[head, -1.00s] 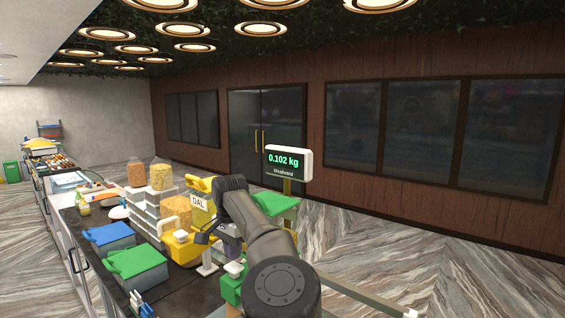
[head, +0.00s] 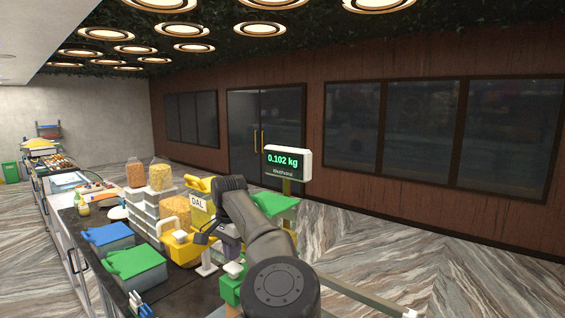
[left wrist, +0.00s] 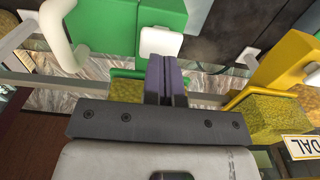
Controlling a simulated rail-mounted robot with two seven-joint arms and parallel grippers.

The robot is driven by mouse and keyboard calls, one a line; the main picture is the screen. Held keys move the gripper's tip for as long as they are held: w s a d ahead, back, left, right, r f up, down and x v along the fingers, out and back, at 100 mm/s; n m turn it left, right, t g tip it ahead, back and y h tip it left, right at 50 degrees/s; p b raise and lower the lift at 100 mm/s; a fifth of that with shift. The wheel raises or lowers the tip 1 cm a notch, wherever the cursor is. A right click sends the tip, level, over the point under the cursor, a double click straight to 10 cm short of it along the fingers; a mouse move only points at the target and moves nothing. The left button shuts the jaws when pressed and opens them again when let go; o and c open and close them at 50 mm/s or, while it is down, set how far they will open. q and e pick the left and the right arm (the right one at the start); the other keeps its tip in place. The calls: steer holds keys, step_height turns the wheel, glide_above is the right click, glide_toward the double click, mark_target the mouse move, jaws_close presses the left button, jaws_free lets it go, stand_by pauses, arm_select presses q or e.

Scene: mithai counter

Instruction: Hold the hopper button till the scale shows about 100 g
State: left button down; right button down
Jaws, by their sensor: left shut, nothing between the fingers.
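The scale display (head: 287,162) reads 0.102 kg in green digits in the head view; the smaller line under it is too small to read. In the left wrist view a white button-like pad (left wrist: 160,42) sits at the edge of a green hopper part (left wrist: 105,25). My left gripper (left wrist: 166,62) is shut and empty, with its fingertips right at the pad's lower edge; I cannot tell whether they touch it. My right gripper is not in view.
A yellow dispenser labelled DAL (head: 200,204) stands just left of my arm, and it also shows in the left wrist view (left wrist: 285,65). Blue (head: 108,233) and green (head: 136,260) boxes lie on the dark counter. Filled jars (head: 160,175) stand behind.

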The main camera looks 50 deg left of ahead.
arm_select(q)
steer(key=shift+r+p, duration=1.2)
steer(key=shift+r, duration=0.4)
step_height(320, 180, up, 3)
steer(key=shift+f+p, duration=0.1)
steer(key=shift+p, duration=0.85)
